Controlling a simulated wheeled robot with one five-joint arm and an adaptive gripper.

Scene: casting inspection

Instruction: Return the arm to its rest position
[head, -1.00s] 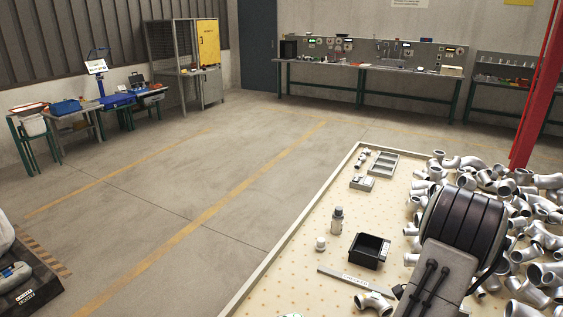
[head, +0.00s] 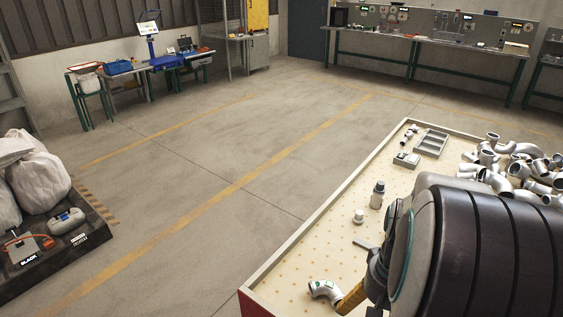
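My arm fills the lower right of the head view, with a large dark ribbed link in front and a rounded grey joint with a teal ring on its left. The end of the arm is mostly hidden behind that joint, so I cannot see the fingers clearly. A yellow-brown part (head: 352,298) shows below the joint, close to a silver pipe elbow (head: 325,290) with a green mark at the table's near corner. I cannot tell whether they touch or whether anything is held.
The pale inspection table (head: 330,238) carries a grey divided tray (head: 432,143), a grey bottle (head: 377,195), a white-capped jar (head: 359,216) and many pipe fittings (head: 510,165). A black platform (head: 60,250) with white sacks (head: 38,180) stands left. The floor between is clear.

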